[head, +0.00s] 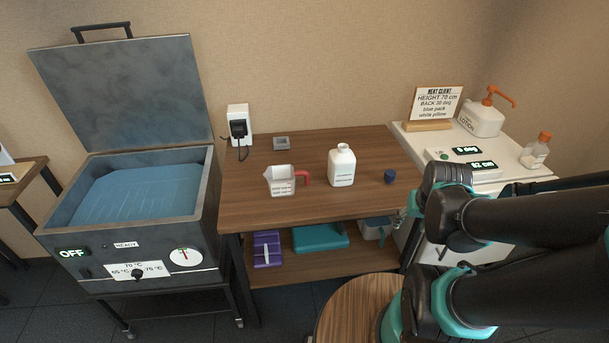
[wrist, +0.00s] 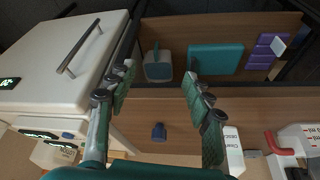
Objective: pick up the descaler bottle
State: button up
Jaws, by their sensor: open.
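The descaler bottle, white with an open neck and a printed label (head: 341,168), stands upright on the wooden table (head: 250,208). The blue cap (head: 390,176) lies to its right. My gripper (wrist: 160,78) is open and empty in the wrist view, with the blue cap (wrist: 159,132) between its fingers lower in that picture. There the bottle (wrist: 234,152) shows beside the right finger, partly hidden by it. In the head view my gripper (head: 402,215) is at the table's front right edge, apart from the bottle, and its fingers are mostly hidden.
A white jug with a red handle (head: 281,181) stands left of the bottle. A lower shelf holds a purple item (head: 267,250) and teal item (head: 320,237). A white cabinet (head: 416,145) stands right, with a lotion bottle (head: 482,122). An open heater tank (head: 197,235) stands left.

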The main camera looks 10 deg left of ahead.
aim_at(341, 161)
jog(key=j+z, duration=0.15)
jog(key=z, duration=0.3)
jog(key=j+z, duration=0.15)
jog(key=z, duration=0.3)
jog(key=k+j+z, duration=0.4)
jog(key=j, duration=0.3)
jog(key=k+j+z, duration=0.4)
jog(key=k, duration=0.3)
jog(key=k+j, duration=0.85)
jog(key=k+j+z, duration=0.05)
jog(key=k, duration=0.05)
